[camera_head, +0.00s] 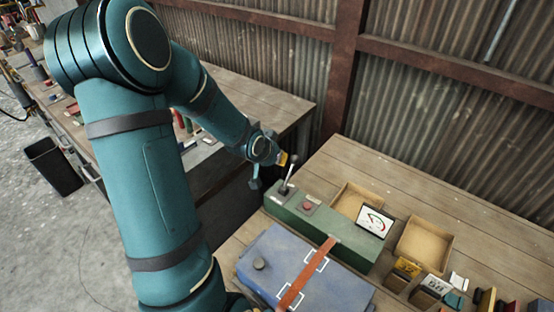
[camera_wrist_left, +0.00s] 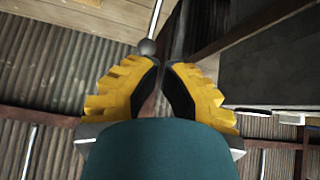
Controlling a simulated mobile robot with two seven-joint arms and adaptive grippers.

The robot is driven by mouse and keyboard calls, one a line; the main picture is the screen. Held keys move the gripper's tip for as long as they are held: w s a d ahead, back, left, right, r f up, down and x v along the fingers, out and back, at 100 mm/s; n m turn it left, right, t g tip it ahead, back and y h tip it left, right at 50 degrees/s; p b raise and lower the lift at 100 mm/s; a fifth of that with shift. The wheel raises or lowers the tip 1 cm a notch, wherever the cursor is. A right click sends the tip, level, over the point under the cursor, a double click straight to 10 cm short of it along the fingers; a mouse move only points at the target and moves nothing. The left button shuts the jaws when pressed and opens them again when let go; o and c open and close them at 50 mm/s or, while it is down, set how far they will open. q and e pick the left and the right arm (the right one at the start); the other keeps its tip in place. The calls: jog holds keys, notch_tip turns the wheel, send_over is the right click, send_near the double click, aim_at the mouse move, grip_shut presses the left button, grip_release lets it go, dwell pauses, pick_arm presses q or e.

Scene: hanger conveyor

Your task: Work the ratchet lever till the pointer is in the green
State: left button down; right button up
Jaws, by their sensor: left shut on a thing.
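The ratchet lever (camera_head: 287,180) is a thin metal rod with a dark round knob (camera_head: 293,158), rising tilted from the left end of a green box (camera_head: 335,234). My left gripper (camera_head: 283,159) is at the lever's top, with its yellow fingers by the knob. In the left wrist view the yellow fingers (camera_wrist_left: 160,66) close together just by the grey knob (camera_wrist_left: 147,47), and the rod runs up beyond it. The gripper is shut on the lever. A white dial (camera_head: 375,221) with a red and green arc stands on the box; its pointer is too small to read. My right gripper is not in view.
A red button (camera_head: 306,206) sits on the green box near the lever. A blue case (camera_head: 290,272) with an orange strap lies in front. Wooden trays (camera_head: 424,247) and small card holders stand to the right. A corrugated wall (camera_head: 440,100) rises behind the bench.

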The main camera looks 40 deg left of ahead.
pick_arm(q)
jog(key=s+d+r+p, duration=0.1)
jog(key=s+r+p, duration=0.2)
jog(key=s, duration=0.3)
jog(key=shift+s+d+r+p, duration=0.25)
jog(key=shift+s+r+p, duration=0.1)
jog(key=shift+r, duration=0.25)
dwell(1.1)
